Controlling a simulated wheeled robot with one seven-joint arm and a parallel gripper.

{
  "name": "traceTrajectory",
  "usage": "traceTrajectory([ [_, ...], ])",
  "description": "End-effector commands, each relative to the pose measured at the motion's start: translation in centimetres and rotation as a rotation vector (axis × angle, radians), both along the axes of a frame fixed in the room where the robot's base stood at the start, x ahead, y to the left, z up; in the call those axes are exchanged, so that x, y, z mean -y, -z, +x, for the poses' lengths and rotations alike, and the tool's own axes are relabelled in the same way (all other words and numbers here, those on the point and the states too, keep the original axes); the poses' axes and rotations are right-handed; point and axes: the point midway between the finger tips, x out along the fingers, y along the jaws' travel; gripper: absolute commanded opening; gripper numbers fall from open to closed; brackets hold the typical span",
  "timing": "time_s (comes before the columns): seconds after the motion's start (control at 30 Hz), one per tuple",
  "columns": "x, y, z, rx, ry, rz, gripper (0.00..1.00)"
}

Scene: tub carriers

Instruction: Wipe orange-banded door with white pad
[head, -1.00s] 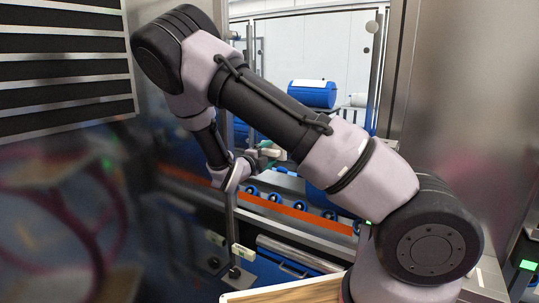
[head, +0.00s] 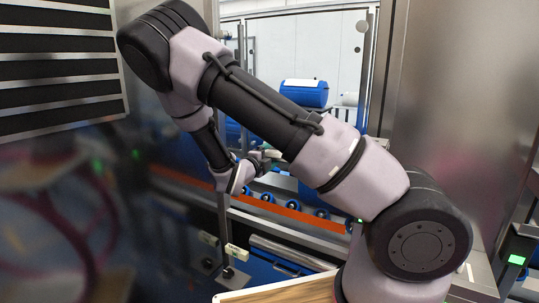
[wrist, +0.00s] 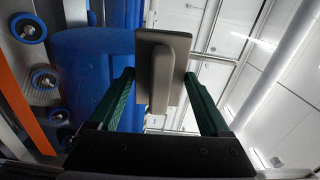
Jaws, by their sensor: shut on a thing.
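The orange-banded door (head: 292,214) is a clear panel in a metal frame, with an orange strip low across it. The band also shows at the left of the wrist view (wrist: 22,112). The white pad (head: 271,154) shows small at the end of my arm in the head view. In the wrist view the pad (wrist: 150,44) is a pale grey-beige plate with a grip block behind it. My gripper (wrist: 159,76) is shut on the pad, a green finger on each side. My arm hides part of the door, and I cannot tell whether the pad touches it.
Blue drums (head: 304,93) and several blue rollers stand behind the clear panel. A dark glossy panel (head: 70,215) with a slatted vent (head: 60,60) is close on the left. A metal wall (head: 465,100) bounds the right. A wooden-topped surface (head: 285,293) is at the bottom.

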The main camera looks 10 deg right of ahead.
Motion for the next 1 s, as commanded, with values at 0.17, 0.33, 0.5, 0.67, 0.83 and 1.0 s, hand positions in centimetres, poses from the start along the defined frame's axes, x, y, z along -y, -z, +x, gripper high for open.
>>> traceTrajectory([
  [0.17,0.0,0.0,0.4,0.001,0.000,-0.001,0.28],
  [0.33,-1.0,0.0,1.6,0.001,-0.001,0.000,0.28],
  [0.5,-1.9,-0.1,2.8,0.002,0.000,-0.001,0.28],
  [0.67,-2.3,-0.1,3.3,0.002,0.000,-0.002,0.29],
  [0.83,-2.3,-0.2,3.4,0.002,0.001,-0.002,0.20],
  [1.0,-2.5,-0.2,3.3,0.003,0.000,-0.001,0.20],
])
